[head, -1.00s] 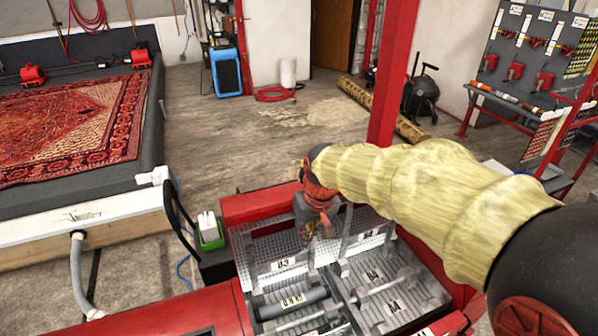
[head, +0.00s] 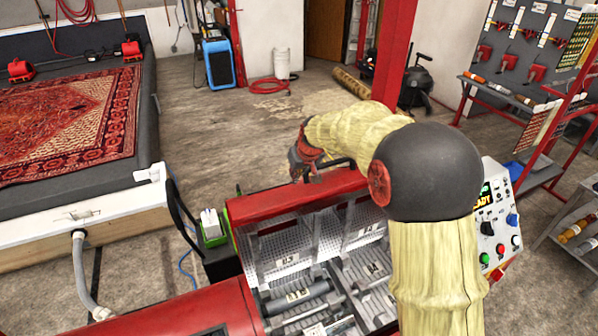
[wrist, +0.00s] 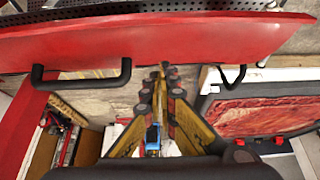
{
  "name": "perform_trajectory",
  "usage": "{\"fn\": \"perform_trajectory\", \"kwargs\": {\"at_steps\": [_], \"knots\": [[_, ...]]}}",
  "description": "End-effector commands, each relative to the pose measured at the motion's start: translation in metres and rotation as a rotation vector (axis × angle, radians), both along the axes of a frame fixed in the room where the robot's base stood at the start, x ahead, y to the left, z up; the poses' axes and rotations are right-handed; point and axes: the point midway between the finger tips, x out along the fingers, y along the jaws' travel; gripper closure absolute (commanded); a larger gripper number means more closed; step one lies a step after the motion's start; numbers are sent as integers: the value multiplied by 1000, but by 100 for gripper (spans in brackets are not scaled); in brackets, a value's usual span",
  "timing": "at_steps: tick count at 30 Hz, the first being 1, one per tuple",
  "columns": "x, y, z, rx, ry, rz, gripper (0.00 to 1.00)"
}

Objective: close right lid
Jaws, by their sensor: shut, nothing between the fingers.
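The right lid (head: 300,199) shows as a red panel along the far side of the open machine bay. In the wrist view the red lid (wrist: 150,40) spans the top, with a black bar handle (wrist: 82,80) on its edge. My gripper (head: 303,175) is beyond the lid's far edge, close to the handle. In the wrist view my gripper (wrist: 165,75) has its fingertips together, empty, just to the right of the handle and apart from it. The bay (head: 250,262) is uncovered. My arm hides its right part.
Perforated baskets and grey parts (head: 295,297) fill the bay. A red cover (head: 170,318) lies at the front left. A control panel (head: 495,225) with buttons stands to the right of my arm. A red post (head: 395,50) rises behind. Open floor (head: 230,140) lies beyond the machine.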

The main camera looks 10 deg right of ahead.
Motion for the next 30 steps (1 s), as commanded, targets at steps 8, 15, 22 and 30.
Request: {"fn": "perform_trajectory", "kwargs": {"at_steps": [8, 15, 22, 30], "knots": [[22, 4, -40, 0, 2, 0, 100], [1, 0, -47, 0, 0, -1, 100], [-13, -3, -50, 0, 0, -1, 100], [-14, -3, -51, 0, -1, -1, 100]]}}
